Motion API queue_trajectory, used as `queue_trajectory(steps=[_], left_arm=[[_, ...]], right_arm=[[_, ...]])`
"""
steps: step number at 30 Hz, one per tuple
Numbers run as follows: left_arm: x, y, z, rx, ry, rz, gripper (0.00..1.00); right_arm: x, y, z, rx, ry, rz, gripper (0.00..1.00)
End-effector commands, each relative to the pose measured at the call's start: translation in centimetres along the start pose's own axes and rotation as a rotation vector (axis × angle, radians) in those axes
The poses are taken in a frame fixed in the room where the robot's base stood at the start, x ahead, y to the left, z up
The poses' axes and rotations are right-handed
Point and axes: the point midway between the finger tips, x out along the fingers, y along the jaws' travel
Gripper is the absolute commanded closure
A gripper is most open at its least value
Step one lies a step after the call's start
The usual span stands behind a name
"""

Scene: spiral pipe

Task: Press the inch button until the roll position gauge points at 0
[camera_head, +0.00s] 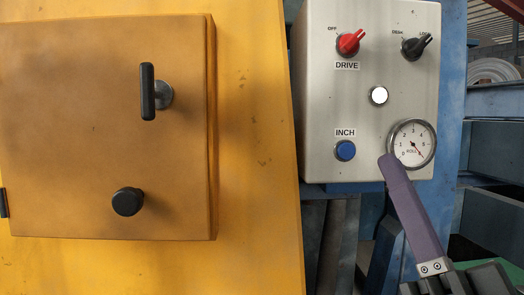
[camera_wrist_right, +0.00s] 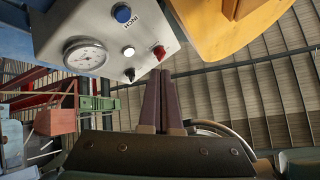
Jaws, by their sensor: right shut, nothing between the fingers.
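The blue inch button (camera_head: 346,150) is on the light grey control panel (camera_head: 320,100), above the gauge in the right wrist view (camera_wrist_right: 122,13). The round roll gauge (camera_head: 418,139) is to its right. Its red needle points to the lower right, past the 5 end of the numbers. My right gripper (camera_head: 388,162) is shut and empty, with purple fingers. In the head view its tips overlap the gauge's lower left rim, right of and a little below the inch button, apart from it. The right wrist view shows the fingers together (camera_wrist_right: 160,75). My left gripper is not in view.
The panel also has a red drive knob (camera_head: 348,44), a black knob (camera_head: 414,47) and a white round light or button (camera_head: 379,95). A yellow cabinet door (camera_head: 80,100) with a black handle (camera_head: 148,92) and a black knob (camera_head: 127,202) fills the left.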

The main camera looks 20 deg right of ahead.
Motion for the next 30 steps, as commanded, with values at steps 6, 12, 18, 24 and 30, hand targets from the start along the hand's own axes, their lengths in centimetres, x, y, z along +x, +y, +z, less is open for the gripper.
queue_trajectory(steps=[6,12,18,24,30], left_arm=[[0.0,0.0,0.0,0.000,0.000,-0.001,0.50],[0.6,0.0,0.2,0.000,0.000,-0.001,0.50],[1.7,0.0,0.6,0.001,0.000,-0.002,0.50],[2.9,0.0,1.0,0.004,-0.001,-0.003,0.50],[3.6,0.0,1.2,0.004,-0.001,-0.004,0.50]], right_arm=[[0.1,0.0,0.1,-0.001,-0.001,0.000,1.00],[0.9,0.8,0.8,-0.002,0.000,-0.002,1.00],[2.8,2.2,2.4,-0.002,0.001,-0.003,1.00],[4.6,3.6,3.7,-0.001,0.000,-0.002,1.00],[5.8,4.3,4.4,-0.002,-0.001,-0.001,1.00]])
